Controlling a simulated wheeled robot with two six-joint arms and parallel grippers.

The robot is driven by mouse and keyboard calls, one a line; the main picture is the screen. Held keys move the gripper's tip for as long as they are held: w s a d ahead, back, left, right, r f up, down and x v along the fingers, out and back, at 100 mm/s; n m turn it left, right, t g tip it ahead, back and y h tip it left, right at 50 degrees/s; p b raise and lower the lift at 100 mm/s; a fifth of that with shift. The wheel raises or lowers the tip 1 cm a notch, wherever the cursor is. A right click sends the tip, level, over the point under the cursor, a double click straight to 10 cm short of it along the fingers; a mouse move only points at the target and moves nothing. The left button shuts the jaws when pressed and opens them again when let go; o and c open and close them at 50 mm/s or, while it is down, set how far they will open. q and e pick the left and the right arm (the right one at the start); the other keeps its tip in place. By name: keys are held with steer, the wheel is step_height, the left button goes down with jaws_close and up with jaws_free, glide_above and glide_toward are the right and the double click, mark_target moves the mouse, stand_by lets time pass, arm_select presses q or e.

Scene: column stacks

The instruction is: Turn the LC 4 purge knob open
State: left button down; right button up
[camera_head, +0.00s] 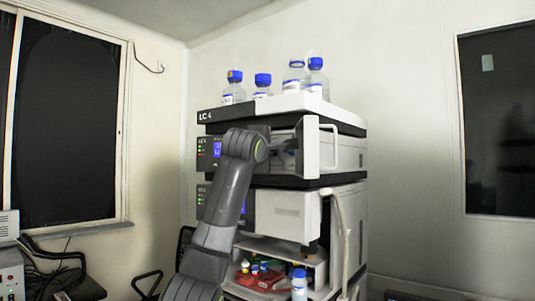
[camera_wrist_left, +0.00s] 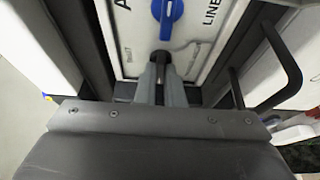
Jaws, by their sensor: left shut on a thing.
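The LC 4 stack (camera_head: 278,104) stands ahead, its name on the top tray's front. In the left wrist view, a white panel (camera_wrist_left: 130,42) bears a blue knob (camera_wrist_left: 167,12) with "A" and "LINE" lettering beside it. Below it is a small dark knob (camera_wrist_left: 161,62), which I take for the purge knob. My left gripper (camera_wrist_left: 162,72) is shut on this dark knob. Its turned position is hard to tell. My right gripper is in neither view.
Several blue-capped bottles (camera_head: 263,84) stand on top of the stack. A white door-like panel with a handle (camera_head: 335,146) stands out at the front right of the upper module. A dark bar handle (camera_wrist_left: 284,62) is right of my gripper. Small vials and a bottle (camera_head: 299,284) sit below.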

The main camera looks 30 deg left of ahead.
arm_select(q)
steer(key=c, duration=1.5)
jaws_free()
steer(key=shift+w, duration=0.1)
steer(key=shift+c, duration=0.2)
steer(key=b+v, duration=0.8)
steer(key=v, duration=0.9)
steer(key=shift+s, duration=0.2)
